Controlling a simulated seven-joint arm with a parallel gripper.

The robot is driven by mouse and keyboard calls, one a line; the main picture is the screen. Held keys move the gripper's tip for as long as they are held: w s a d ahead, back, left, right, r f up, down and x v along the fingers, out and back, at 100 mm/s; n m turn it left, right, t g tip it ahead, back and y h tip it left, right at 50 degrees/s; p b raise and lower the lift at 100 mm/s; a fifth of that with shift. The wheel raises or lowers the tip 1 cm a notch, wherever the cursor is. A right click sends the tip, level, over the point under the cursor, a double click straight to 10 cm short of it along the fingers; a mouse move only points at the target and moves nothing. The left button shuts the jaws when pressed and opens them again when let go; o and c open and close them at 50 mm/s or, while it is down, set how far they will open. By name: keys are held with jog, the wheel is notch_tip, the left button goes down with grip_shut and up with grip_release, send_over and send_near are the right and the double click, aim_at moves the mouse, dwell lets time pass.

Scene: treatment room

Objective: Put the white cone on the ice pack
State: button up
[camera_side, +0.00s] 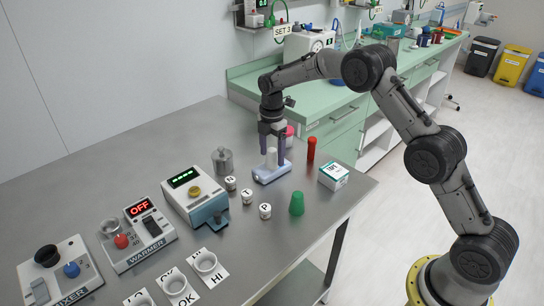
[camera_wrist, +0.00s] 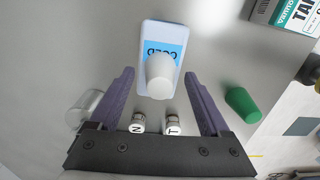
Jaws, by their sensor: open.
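The white cone (camera_side: 271,157) stands upright on the ice pack (camera_side: 262,178), a white and blue slab on the metal table. In the wrist view the white cone (camera_wrist: 159,76) covers part of the ice pack (camera_wrist: 151,30), whose label reads COLD upside down. My gripper (camera_side: 272,157) is open, pointing down over the ice pack, with a finger on either side of the cone. In the wrist view there are gaps between the cone and both fingers of my gripper (camera_wrist: 160,76).
A red cylinder (camera_side: 311,149), a green cone (camera_side: 297,203) and a tablet box (camera_side: 333,176) stand to the right. Several small lettered vials, including one marked T (camera_side: 247,197), are in front.

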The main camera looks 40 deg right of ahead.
aim_at(273, 150)
notch_tip(273, 150, up, 10)
jog(key=shift+r, duration=0.1)
jog(key=s+a+r+m+t, duration=0.1)
jog(key=s+r+m, duration=0.5)
jog(key=s, duration=0.4)
jog(key=s+a+r+m+t, duration=0.2)
jog(key=s+r+m, duration=0.1)
jog(key=s+r, duration=0.55)
jog(key=s+f+m+t, duration=0.1)
jog(key=s+m, duration=0.3)
jog(key=s, duration=0.6)
jog(key=s+a+f+m+t, duration=0.1)
jog(key=s+f+m, duration=0.3)
jog(key=s, duration=0.7)
jog(key=shift+s+f+m+t, duration=0.2)
jog(key=shift+f+m+t, duration=0.15)
jog(key=shift+m, duration=0.15)
